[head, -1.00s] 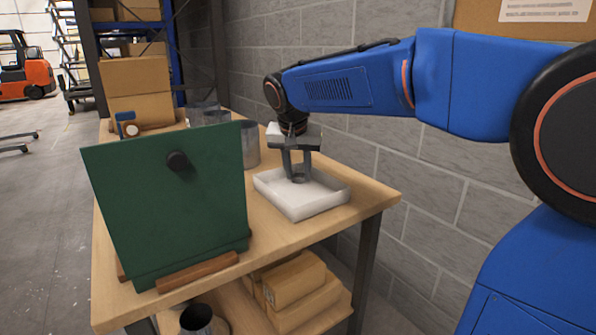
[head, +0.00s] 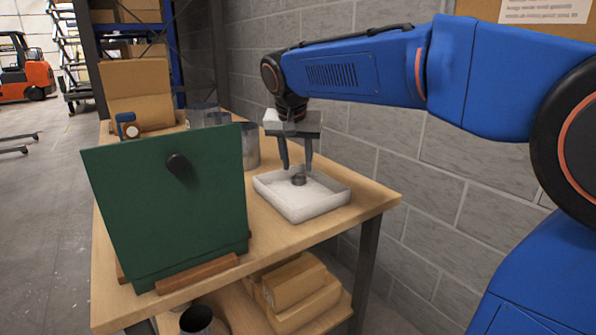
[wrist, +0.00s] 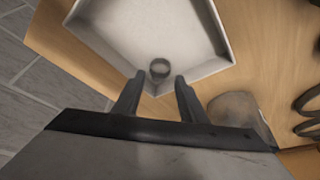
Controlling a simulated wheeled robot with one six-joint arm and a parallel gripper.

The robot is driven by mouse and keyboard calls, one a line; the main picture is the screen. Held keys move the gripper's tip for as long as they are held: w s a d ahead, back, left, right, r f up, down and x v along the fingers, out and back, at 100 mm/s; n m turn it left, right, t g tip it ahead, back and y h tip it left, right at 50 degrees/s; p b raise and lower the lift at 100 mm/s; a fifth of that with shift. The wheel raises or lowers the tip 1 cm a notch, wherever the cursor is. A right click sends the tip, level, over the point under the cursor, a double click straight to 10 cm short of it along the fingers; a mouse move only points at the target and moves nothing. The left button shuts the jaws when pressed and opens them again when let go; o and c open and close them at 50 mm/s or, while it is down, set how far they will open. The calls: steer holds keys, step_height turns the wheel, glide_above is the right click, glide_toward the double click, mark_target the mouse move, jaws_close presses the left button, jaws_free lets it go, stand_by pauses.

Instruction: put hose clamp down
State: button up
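The hose clamp (head: 299,179) is a small dark ring lying in the white tray (head: 318,209). In the wrist view the clamp (wrist: 159,68) rests on the tray floor near one wall, just beyond my fingertips. My gripper (head: 297,166) is open above the tray, its two fingers spread and empty over the clamp. The wrist view also shows the fingers (wrist: 158,77) apart, with nothing held between them. The white tray (wrist: 228,28) is otherwise empty in that view.
A green panel (head: 170,200) with a dark knob leans on a wooden stand at the table's front left. Grey metal cylinders (head: 250,146) and a cardboard box (head: 137,90) stand behind. A block wall (head: 440,185) is close on the right.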

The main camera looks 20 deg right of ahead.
steer(key=v, duration=0.7)
steer(key=shift+s+r, duration=0.15)
steer(key=shift+r, duration=0.2)
steer(key=shift+s, duration=0.1)
